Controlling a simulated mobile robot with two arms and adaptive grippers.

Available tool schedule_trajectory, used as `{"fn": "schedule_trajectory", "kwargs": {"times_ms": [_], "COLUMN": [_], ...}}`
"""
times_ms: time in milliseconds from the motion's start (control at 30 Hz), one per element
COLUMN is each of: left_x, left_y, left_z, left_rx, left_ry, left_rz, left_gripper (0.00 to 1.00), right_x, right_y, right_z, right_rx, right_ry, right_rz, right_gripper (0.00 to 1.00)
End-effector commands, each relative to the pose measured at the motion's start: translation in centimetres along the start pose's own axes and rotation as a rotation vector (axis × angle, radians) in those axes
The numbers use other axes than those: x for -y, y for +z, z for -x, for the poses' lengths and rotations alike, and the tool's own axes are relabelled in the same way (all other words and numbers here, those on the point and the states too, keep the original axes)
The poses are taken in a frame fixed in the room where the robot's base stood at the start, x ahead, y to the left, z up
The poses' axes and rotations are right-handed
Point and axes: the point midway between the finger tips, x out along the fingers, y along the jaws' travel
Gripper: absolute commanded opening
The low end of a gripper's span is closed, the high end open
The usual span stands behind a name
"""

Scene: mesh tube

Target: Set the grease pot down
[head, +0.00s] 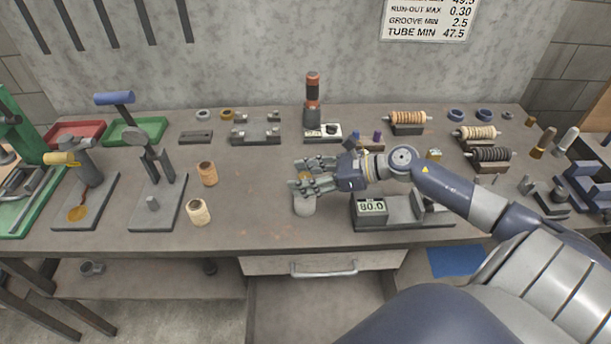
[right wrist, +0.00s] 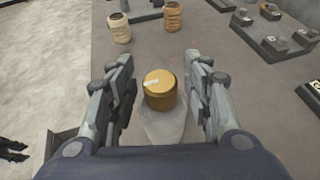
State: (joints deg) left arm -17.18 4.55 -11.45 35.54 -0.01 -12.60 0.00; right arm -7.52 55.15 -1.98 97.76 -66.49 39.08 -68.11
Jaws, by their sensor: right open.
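The grease pot looks like a short amber cylinder (right wrist: 160,90) with a pale mark on its top, in the middle of the right wrist view. My right gripper (right wrist: 160,92) is open, with one finger on each side of the pot and visible gaps to both. A pale grey rounded form (right wrist: 175,128) shows just below the pot there; I cannot tell how they join. In the head view my right gripper (head: 305,178) is low over the middle of the bench, and its fingers hide most of the pot. A grey rounded body (head: 304,206) shows under the near finger. My left gripper is not in view.
Two tan rolls (head: 203,193) stand to the left of the gripper. A gauge block reading 80.0 (head: 371,208) sits close on its right. An orange and black cylinder (head: 312,92) stands behind. The bench (head: 255,215) is bare between the rolls and the gripper.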

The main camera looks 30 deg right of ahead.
Motion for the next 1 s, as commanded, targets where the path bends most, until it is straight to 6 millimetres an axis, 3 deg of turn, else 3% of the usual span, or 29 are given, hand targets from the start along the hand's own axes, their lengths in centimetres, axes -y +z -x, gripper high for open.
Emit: {"fn": "schedule_trajectory", "kwargs": {"times_ms": [167,267,1000], "left_x": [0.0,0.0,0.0], "left_y": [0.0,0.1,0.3], "left_z": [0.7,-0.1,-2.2], "left_rx": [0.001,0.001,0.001], "left_ry": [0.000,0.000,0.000], "left_rz": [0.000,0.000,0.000], "left_gripper": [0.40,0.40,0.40], "right_x": [0.0,0.0,0.0], "right_y": [0.6,0.0,0.1], "right_z": [0.2,1.0,10.0], "right_rx": [0.000,-0.002,-0.001], "right_ry": [0.000,-0.001,-0.001], "right_rz": [0.000,-0.001,-0.001], "right_gripper": [0.46,0.46,0.46]}}
